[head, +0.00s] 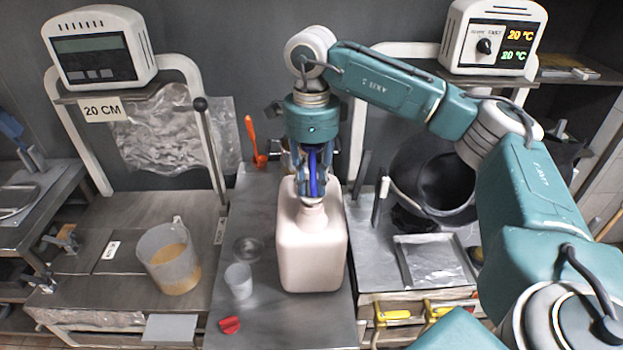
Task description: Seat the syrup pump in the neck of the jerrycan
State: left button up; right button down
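The pale pink jerrycan (312,255) stands upright on the middle steel bench, its neck (312,213) facing up. My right gripper (313,190) points down directly above the neck, its fingers around a deep blue upright part (313,172), which looks like the syrup pump. The fingers appear shut on it. The lower end of the blue part is at the neck opening; I cannot tell how far it is inside. The fingers hide most of the pump. My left gripper is not in view.
A red cap (230,324), a clear cup (239,281) and an orange-handled tool (252,142) are on the middle bench. A measuring jug (170,258) with amber liquid stands left. A dark drum (432,185) and a shallow tray (430,262) are right of the jerrycan.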

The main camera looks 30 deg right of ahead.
jog(key=shift+f+b, duration=0.6)
jog(key=shift+f, duration=0.25)
jog(key=c, duration=1.4)
grip_release()
jog(key=shift+r, duration=0.1)
notch_tip(320, 180, up, 12)
jog(key=o, duration=1)
jog(key=shift+o, duration=0.2)
